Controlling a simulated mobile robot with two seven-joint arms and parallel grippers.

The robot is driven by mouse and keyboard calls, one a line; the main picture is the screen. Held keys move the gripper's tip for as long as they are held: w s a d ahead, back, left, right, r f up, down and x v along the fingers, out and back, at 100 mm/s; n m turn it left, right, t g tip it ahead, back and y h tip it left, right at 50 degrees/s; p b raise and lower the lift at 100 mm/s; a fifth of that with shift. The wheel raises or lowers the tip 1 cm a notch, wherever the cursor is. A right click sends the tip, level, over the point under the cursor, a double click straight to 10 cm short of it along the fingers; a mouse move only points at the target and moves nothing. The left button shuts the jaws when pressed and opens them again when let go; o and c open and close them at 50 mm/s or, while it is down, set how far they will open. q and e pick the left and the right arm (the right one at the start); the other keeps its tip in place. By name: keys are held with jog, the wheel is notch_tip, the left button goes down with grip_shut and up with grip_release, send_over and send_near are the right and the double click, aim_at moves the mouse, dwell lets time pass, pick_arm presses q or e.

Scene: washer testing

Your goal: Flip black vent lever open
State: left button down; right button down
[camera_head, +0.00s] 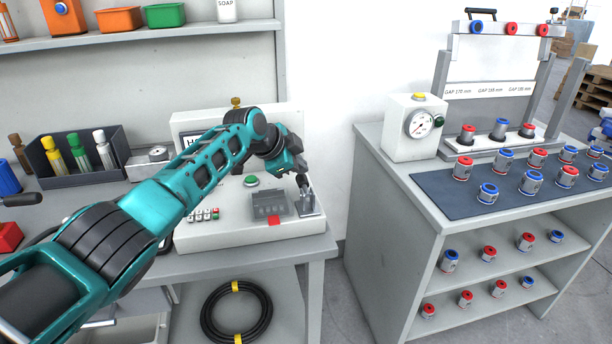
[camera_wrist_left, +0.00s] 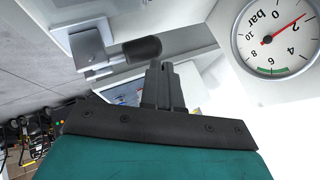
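The white washer-testing machine (camera_head: 192,238) stands on the left bench, with my left arm reaching over it. My left gripper (camera_head: 304,184) is low at the machine's right end, above a small grey metal plate (camera_head: 310,203). In the left wrist view, the black vent lever (camera_wrist_left: 142,49) is a dark rounded handle on a grey metal bracket (camera_wrist_left: 90,45). My left gripper (camera_wrist_left: 162,66) has its two thin fingers close together there, with the tips just beside the handle. I see nothing between them; whether they touch the handle is unclear. My right gripper is in neither view.
A pressure gauge (camera_wrist_left: 275,36) is close on the right in the left wrist view. In the head view, a gauge box (camera_head: 403,150) stands on the right-hand bench beside several red and blue parts. A black bin (camera_head: 85,180) of bottles stands left of the machine.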

aim_at(301, 177)
pick_arm(q)
jog(key=shift+a+f, duration=0.1)
jog(key=shift+f, duration=0.05)
jog(key=shift+r+p, duration=0.5)
jog(key=shift+p, duration=0.1)
jog(key=r+p, duration=0.1)
jog(key=d+r+p, duration=0.1)
jog(key=r+p, duration=0.1)
jog(key=shift+r+p, duration=0.3)
jog(key=a+r, duration=0.5)
jog(key=r, duration=0.3)
jog(key=shift+s+a, duration=0.25)
jog(key=shift+s, duration=0.15)
